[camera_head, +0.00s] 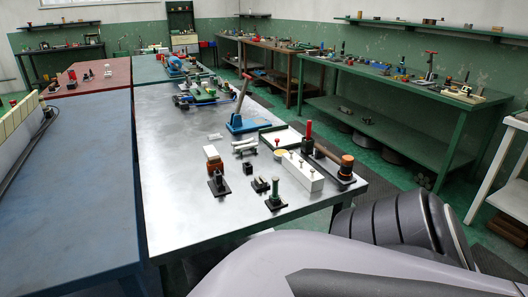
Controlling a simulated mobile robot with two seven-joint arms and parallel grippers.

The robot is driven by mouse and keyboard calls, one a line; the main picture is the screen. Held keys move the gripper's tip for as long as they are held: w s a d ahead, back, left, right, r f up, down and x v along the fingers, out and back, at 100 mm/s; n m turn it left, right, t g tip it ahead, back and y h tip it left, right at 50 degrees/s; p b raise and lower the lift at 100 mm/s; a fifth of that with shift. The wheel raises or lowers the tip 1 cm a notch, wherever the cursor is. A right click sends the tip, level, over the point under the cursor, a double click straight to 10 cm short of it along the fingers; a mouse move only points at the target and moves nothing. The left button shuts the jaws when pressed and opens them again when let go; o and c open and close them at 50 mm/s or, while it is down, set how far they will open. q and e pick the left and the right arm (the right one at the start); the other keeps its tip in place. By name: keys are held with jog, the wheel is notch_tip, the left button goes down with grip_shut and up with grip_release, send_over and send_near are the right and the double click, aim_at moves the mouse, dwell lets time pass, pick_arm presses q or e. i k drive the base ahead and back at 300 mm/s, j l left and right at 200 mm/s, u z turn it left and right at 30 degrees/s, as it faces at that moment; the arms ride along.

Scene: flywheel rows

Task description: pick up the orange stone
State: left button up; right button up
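No thing is plainly an orange stone; two small things on the grey metal table (178,190) have that colour. The other is a dark round knob with an orange band (347,162), at the front right corner of the table on a long dark base. I cannot tell whether either is a stone. Neither of my grippers is in view, so nothing is seen touching these things.
Nearby stand a white block with pegs (299,171), a green post on a black base (274,193), a red-handled tool (308,137) and a blue lever tool (240,123). The table's left front part is bare. A blue-topped table (75,180) adjoins at left; a green bench (405,88) stands at right.

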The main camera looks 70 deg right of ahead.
aim_at(214, 161)
jog(key=z, duration=1.3)
